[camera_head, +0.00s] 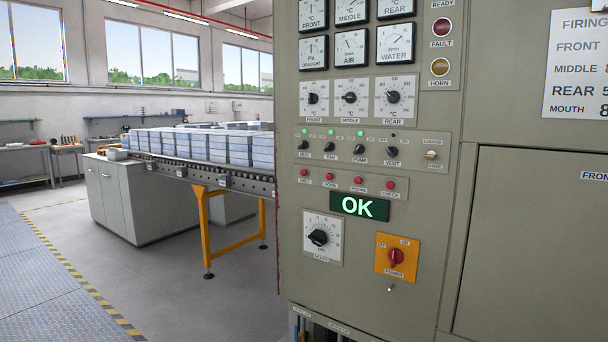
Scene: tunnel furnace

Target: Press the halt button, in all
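A row of small red buttons sits on the grey control cabinet (450,250), below the toggle row. The leftmost button (304,173) has a small label beneath it that seems to read HALT. To its right are a horn button (330,176), a button whose label is hard to read (358,181), and a check button (391,184). I cannot tell from this view whether any button is pressed in. A green display (358,206) below the row reads OK. Neither of my grippers is in view.
An orange power switch (396,256) and a round black dial (318,237) sit below the buttons. A roller conveyor (205,171) with stacked grey blocks stands at left. The floor at left front is clear.

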